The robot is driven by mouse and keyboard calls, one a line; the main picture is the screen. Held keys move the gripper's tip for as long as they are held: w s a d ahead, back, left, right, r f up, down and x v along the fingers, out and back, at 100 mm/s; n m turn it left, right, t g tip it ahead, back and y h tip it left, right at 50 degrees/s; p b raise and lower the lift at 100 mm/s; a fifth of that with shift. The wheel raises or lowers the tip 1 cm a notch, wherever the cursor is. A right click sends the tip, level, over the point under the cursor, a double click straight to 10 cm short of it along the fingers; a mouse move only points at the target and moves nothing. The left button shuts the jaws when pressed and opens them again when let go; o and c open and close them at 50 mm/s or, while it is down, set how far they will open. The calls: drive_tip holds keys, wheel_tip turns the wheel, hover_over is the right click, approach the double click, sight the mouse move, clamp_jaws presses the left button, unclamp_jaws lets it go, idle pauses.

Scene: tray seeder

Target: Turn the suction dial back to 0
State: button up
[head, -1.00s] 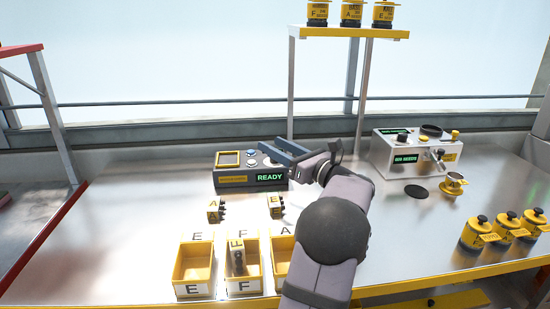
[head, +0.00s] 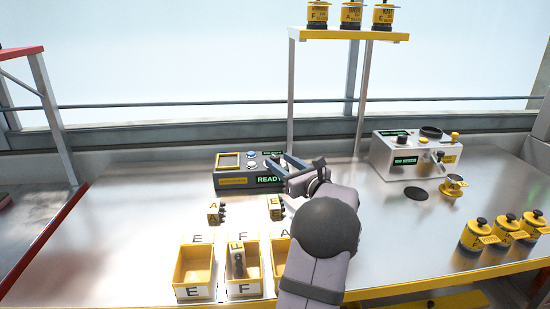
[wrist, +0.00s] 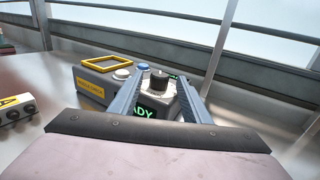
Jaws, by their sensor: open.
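The suction dial (wrist: 160,80) is a dark knob on a pale round base, on top of a dark grey control box (head: 222,184) with a green READY display (head: 269,180). In the wrist view the dial shows between the two blue-grey fingers of my gripper (wrist: 157,78). The fingers are apart, and I cannot tell whether either touches the dial. In the head view my gripper (head: 279,165) reaches over the right part of the box and hides much of the dial. The dial's scale and setting are too small to read.
A yellow-framed window and buttons (head: 252,155) sit on the box left of the dial. Small labelled blocks (head: 214,212) and yellow bins (head: 193,266) stand in front. A white machine (head: 385,155) and yellow canisters (head: 476,235) are at right. A shelf post (head: 362,100) rises behind.

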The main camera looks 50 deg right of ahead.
sight(279, 158)
drive_tip(key=shift+x, duration=1.95)
drive_tip(key=c, duration=1)
drive_tip(key=shift+c, duration=0.2)
drive_tip(key=n+y, duration=0.1)
drive_tip(key=y, duration=0.1)
drive_tip(key=shift+r+n+t+y, duration=0.1)
drive_tip(key=shift+n+t+y, duration=0.2)
drive_tip(key=shift+n+y, duration=0.1)
drive_tip(key=shift+r+n+y, duration=0.1)
drive_tip(key=shift+n+y, duration=0.8)
drive_tip(key=shift+y, duration=0.5)
drive_tip(key=shift+n+y, duration=0.6)
drive_tip(key=shift+y, duration=0.3)
